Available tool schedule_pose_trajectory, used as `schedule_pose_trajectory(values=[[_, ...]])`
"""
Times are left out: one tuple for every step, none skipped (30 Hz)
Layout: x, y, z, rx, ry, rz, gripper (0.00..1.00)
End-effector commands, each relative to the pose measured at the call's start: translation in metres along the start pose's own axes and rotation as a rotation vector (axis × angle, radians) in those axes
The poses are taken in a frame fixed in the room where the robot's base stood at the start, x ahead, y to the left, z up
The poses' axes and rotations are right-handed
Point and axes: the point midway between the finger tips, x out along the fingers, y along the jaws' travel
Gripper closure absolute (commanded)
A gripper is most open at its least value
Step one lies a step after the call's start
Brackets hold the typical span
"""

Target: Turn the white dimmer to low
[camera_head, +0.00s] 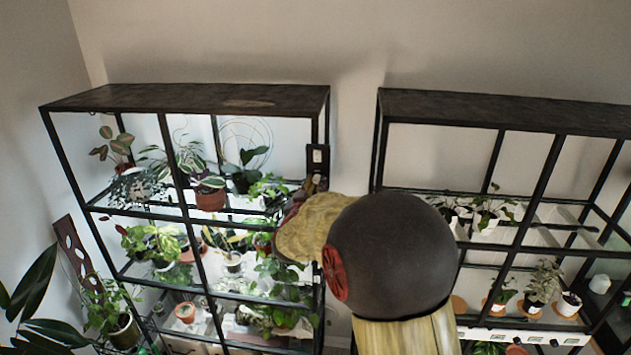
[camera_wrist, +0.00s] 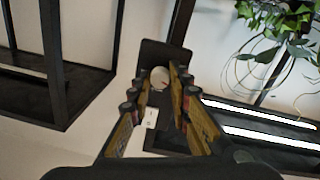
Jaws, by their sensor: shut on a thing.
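The white dimmer (camera_wrist: 160,77) is a round knob on a dark panel (camera_wrist: 168,56), seen between the fingertips in the wrist view. A small reddish mark shows on its face, but I cannot read its setting. My gripper (camera_wrist: 161,80) is shut on the dimmer, with one finger on each side. In the head view the dark panel (camera_head: 317,153) is at the right front post of the left shelf unit. My gripper (camera_head: 317,184) is just below its top, and my arm hides much of that area. The dimmer cannot be made out there.
The left shelf unit (camera_head: 180,98) holds several potted plants close beside my arm. The right shelf unit (camera_head: 500,108) stands across a narrow gap. A small white plate (camera_wrist: 151,118) is below the dimmer. Leaves (camera_wrist: 275,18) hang at the upper right of the wrist view.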

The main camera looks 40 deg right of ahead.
Motion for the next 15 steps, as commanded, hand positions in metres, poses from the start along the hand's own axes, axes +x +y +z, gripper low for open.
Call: schedule_pose_trajectory(values=[[-0.0003,-0.0006,0.0009,-0.038,-0.002,-0.001,1.0],[-0.0003,-0.0005,0.001,-0.062,-0.001,0.0,1.0],[-0.0003,-0.0005,0.0012,-0.092,0.001,0.001,1.0],[-0.0003,-0.0005,0.0014,-0.113,0.002,0.002,1.0],[-0.0002,-0.0006,0.0016,-0.134,0.003,0.002,1.0],[-0.0002,-0.0008,0.0019,-0.16,0.004,0.003,1.0],[-0.0002,-0.0009,0.0021,-0.178,0.004,0.003,1.0],[-0.0002,-0.0009,0.0022,-0.195,0.005,0.003,1.0],[-0.0002,-0.0009,0.0023,-0.216,0.007,0.004,1.0],[-0.0002,-0.0009,0.0023,-0.231,0.008,0.005,1.0],[-0.0002,-0.0009,0.0023,-0.244,0.008,0.005,1.0],[-0.0002,-0.0009,0.0024,-0.26,0.009,0.006,1.0],[-0.0002,-0.0008,0.0024,-0.271,0.01,0.006,1.0],[-0.0002,-0.0008,0.0024,-0.28,0.011,0.007,1.0],[-0.0002,-0.0008,0.0026,-0.291,0.011,0.007,1.0]])
